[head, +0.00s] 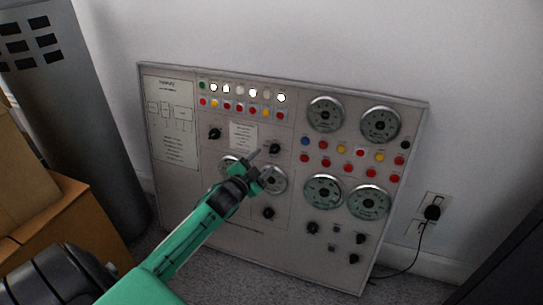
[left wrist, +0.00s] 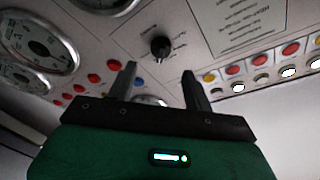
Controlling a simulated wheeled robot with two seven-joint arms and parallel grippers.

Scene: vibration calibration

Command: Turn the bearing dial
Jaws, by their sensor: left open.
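A grey control panel (head: 225,215) with gauges, buttons and black knobs leans against the wall. I cannot read which knob is the bearing dial. My left gripper (head: 262,160) is open and empty in front of the panel's middle, near a black knob (head: 275,148) right of a small paper label. In the left wrist view, that knob (left wrist: 160,47) shows just beyond and between the two fingertips (left wrist: 158,73), with no visible contact. Another black knob (head: 214,133) sits left of the label. The gripper and arm partly hide the lower-middle gauges. My right gripper is out of view.
Large gauges (head: 325,114) and coloured buttons fill the panel's right side; a row of lit buttons (head: 252,92) runs along the top. Cardboard boxes (head: 75,225) and a grey cylinder (head: 85,100) stand at left. A plugged-in cable (head: 432,212) hangs at right.

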